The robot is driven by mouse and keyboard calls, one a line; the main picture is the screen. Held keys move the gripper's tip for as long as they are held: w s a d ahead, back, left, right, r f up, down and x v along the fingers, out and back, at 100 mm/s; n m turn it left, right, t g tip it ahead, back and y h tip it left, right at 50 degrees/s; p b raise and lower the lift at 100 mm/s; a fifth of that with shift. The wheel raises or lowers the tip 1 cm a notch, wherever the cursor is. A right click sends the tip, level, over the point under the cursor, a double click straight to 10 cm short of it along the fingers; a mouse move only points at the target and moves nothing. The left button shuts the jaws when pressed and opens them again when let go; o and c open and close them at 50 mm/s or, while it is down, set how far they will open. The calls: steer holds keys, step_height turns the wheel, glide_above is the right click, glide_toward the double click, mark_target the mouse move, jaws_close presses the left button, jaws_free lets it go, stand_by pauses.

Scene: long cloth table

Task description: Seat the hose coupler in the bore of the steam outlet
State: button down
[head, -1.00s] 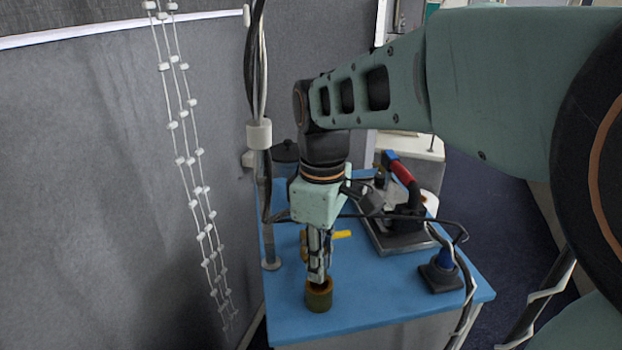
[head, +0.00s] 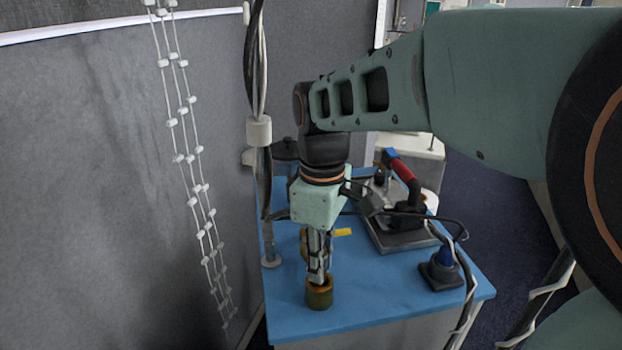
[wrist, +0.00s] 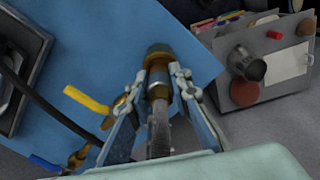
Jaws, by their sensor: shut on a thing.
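My gripper (wrist: 157,80) is shut on a narrow brass-coloured piece (wrist: 158,92), which looks like the hose coupler. It points down over the blue table. A wider, squat brass cylinder (head: 319,294), which looks like the steam outlet, is directly below the fingertips near the table's front left. Its rim also shows past the fingertips in the wrist view (wrist: 157,51). The held piece lines up with this cylinder. The bore is hidden, so I cannot tell how deep the piece sits in it, or whether it is inside at all.
A brass valve with a yellow lever (head: 342,233) stands close behind my gripper. An iron with a red handle (head: 402,170) rests on a metal plate at the back right. A black-based blue object (head: 441,262) is at right. Cables hang by the grey wall.

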steer(key=shift+f+b, duration=0.65)
steer(key=shift+f, duration=0.35)
steer(key=c, duration=1.7)
jaws_free()
